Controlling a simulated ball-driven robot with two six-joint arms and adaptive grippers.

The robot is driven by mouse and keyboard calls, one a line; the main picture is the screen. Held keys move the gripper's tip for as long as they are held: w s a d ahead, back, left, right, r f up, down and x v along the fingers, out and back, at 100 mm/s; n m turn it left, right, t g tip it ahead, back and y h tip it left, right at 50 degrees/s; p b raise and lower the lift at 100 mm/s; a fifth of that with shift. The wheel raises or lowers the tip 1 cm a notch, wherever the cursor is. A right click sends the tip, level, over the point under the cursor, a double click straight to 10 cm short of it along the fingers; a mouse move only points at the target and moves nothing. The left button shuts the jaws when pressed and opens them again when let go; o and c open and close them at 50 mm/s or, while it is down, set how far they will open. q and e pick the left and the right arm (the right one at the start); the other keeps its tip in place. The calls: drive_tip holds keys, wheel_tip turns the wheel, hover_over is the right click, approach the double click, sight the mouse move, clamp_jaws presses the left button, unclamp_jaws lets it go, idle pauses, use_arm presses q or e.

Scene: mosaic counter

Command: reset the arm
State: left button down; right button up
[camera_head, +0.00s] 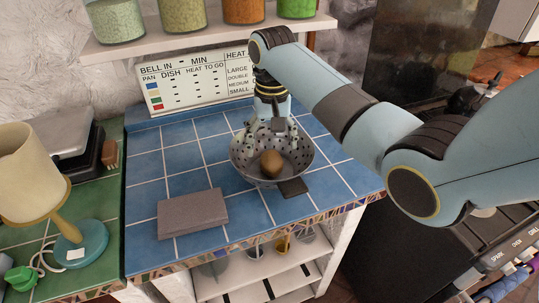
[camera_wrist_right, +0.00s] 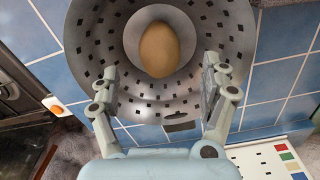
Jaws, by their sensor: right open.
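My right arm reaches in from the right in the head view. My right gripper (camera_head: 272,130) points down over the back part of a perforated metal colander (camera_head: 240,158) on the blue tiled counter. A brown egg-shaped object (camera_head: 271,163) lies in the colander. In the right wrist view, my right gripper (camera_wrist_right: 160,88) is open, its fingers wide apart and nothing between them. The egg-shaped object (camera_wrist_right: 159,50) is ahead of the fingertips, in the colander (camera_wrist_right: 105,60). My left gripper is not in view.
A grey flat block (camera_head: 192,212) lies on the counter left of the colander. A white sign board (camera_head: 195,78) stands at the back, below a shelf (camera_head: 185,40) with several filled jars. A beige lamp (camera_head: 30,175) stands at left.

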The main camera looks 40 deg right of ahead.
wheel_tip(320, 180, up, 7)
drive_tip(key=s+f+n, duration=0.1)
drive_tip(key=s, duration=0.3)
drive_tip(key=s+a+f+n+t, duration=0.1)
drive_tip(key=s+f, duration=0.1)
drive_tip(key=s, duration=0.3)
drive_tip(key=s+f+n, duration=0.1)
drive_tip(key=s+f, duration=0.1)
drive_tip(key=s, duration=0.2)
drive_tip(key=shift+s+a+t+h, duration=0.3)
drive_tip(key=shift+a+t+h, duration=0.05)
drive_tip(key=shift+t+h, duration=0.05)
drive_tip(key=s+a+r+n+t, duration=0.2)
drive_tip(key=s+r+n, duration=0.15)
drive_tip(key=s, duration=0.95)
wheel_tip(320, 180, down, 34)
drive_tip(key=d+g+b, duration=0.1)
drive_tip(key=d+b, duration=0.2)
drive_tip(key=b, duration=0.7)
drive_tip(key=s+f+g+b, duration=0.1)
drive_tip(key=s+f+b, duration=0.3)
drive_tip(key=s+f, duration=0.6)
drive_tip(key=s+f+b, duration=0.5)
drive_tip(key=s+f, duration=0.5)
drive_tip(key=f, duration=0.7)
drive_tip(key=shift+d+m+g, duration=0.35)
drive_tip(key=shift+d+g, duration=0.05)
drive_tip(key=shift+d, duration=0.05)
drive_tip(key=shift+s, duration=0.1)
